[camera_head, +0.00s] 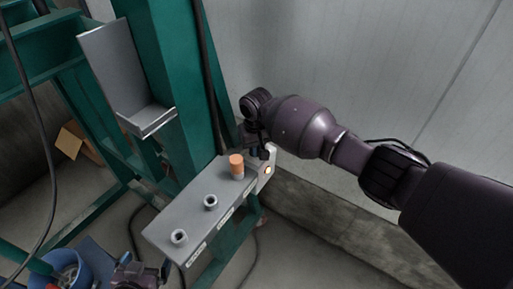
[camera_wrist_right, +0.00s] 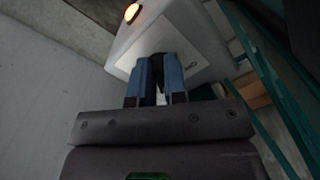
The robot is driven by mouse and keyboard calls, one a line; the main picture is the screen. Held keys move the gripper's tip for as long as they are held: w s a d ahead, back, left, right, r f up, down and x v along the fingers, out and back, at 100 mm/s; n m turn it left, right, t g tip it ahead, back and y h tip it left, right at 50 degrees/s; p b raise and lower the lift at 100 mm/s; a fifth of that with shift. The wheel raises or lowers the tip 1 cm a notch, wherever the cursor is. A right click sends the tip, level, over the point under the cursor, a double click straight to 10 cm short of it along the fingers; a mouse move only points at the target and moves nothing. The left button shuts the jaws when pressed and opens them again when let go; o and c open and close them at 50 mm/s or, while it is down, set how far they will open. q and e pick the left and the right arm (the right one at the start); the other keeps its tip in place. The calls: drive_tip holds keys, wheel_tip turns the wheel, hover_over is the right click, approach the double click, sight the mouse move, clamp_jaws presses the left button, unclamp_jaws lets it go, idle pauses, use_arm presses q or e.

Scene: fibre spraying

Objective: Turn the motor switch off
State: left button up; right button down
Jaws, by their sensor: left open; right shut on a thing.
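A grey control box (camera_head: 195,215) is mounted on the green frame. A lit orange lamp (camera_head: 268,170) is on its right end; it also shows in the right wrist view (camera_wrist_right: 132,12). My right gripper (camera_head: 264,150) is at that end. In the right wrist view its blue fingers (camera_wrist_right: 160,62) are close together against the pale label plate, shut on a small dark part that appears to be the motor switch. The fingers mostly hide the switch, so its position cannot be read. My left gripper (camera_head: 140,272) is open at the bottom left, partly cut off, away from the switch.
An orange cylinder (camera_head: 237,166) and two round fittings (camera_head: 211,202) stand up from the box top. A green post (camera_head: 185,90) and grey metal chute (camera_head: 115,75) stand at the left. A blue wheel-like part (camera_head: 68,270) is at the lower left.

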drive_tip(key=shift+n, duration=0.3)
drive_tip(key=n+p, duration=0.1)
drive_tip(key=n, duration=0.1)
drive_tip(key=shift+d+n, duration=0.15)
drive_tip(key=shift+n, duration=0.25)
drive_tip(key=n, duration=0.3)
drive_tip(key=shift+w+d+n+p, duration=0.15)
drive_tip(key=shift+w+n+p, duration=0.05)
drive_tip(key=shift+n+p, duration=0.1)
drive_tip(key=n, duration=0.3)
drive_tip(key=shift+w+d+n, duration=0.1)
drive_tip(key=shift+w+n, duration=0.05)
drive_tip(key=shift+n, duration=0.15)
drive_tip(key=shift+w+n, duration=0.2)
drive_tip(key=shift+n, duration=1.5)
